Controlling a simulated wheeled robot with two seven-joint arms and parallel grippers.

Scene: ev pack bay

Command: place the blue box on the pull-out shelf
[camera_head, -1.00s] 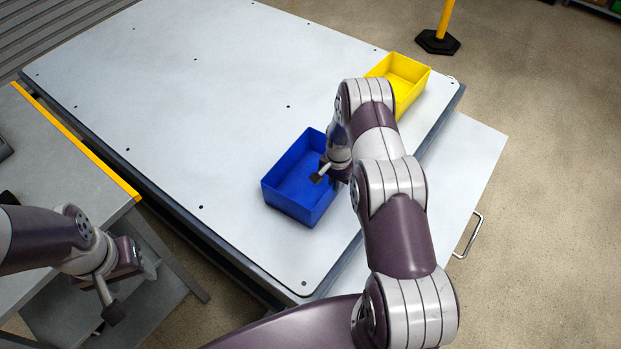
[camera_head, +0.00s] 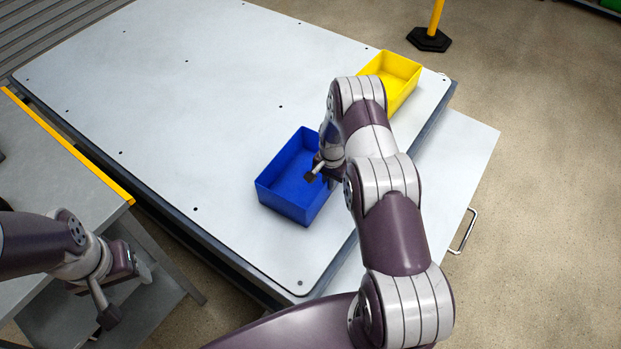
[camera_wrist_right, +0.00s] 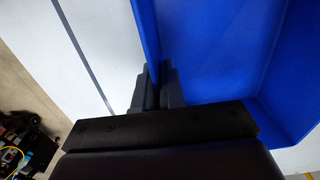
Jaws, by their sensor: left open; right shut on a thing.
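The blue box (camera_head: 291,188) is an open bin at the right part of the white pack top (camera_head: 190,115), near its edge. It appears to rest on the top. My right gripper (camera_head: 321,176) is at its right wall. In the right wrist view my right gripper (camera_wrist_right: 157,90) is shut on that wall of the blue box (camera_wrist_right: 215,50), one finger on each side. The pull-out shelf (camera_head: 455,165) is a white panel with a metal handle, out past the pack's right edge; my right arm hides part of it. My left gripper (camera_head: 125,295) is open and empty at the lower left, away from the box.
A yellow bin (camera_head: 395,75) stands at the pack's far right corner. A grey bench (camera_head: 60,165) with a yellow edge is at the left. A yellow post with a black base (camera_head: 428,40) stands on the floor behind. The visible part of the shelf is clear.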

